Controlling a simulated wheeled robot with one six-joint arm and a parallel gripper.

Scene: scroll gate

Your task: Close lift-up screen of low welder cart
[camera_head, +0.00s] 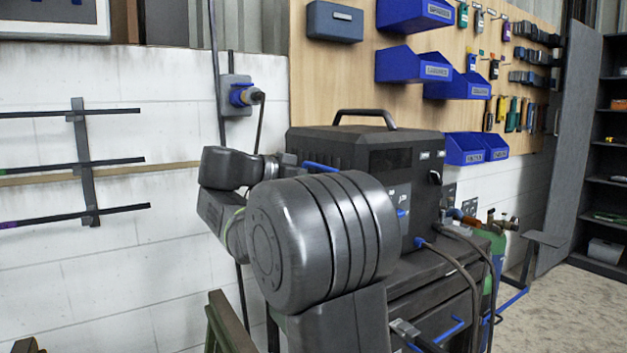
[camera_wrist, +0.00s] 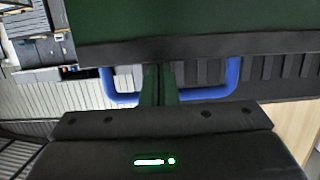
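The low welder cart (camera_head: 425,270) stands right of centre in the head view, with a black welder (camera_head: 365,145) on top. In the wrist view, a dark green panel with a black lower edge, seemingly the lift-up screen (camera_wrist: 200,20), fills the top. A blue U-shaped handle (camera_wrist: 211,93) hangs below that edge. My gripper (camera_wrist: 160,72) shows two dark green fingers close together, crossing the middle of the handle. Whether they touch or hook it is unclear. My arm covers the cart's left side in the head view, and my fingertips are hidden there.
A wall socket with a blue plug (camera_head: 240,95) and a rack of bars (camera_head: 85,160) are on the left wall. Cables (camera_head: 465,270) hang at the cart's right. A pegboard with blue bins (camera_head: 415,65) is behind. Open floor (camera_head: 575,310) lies right.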

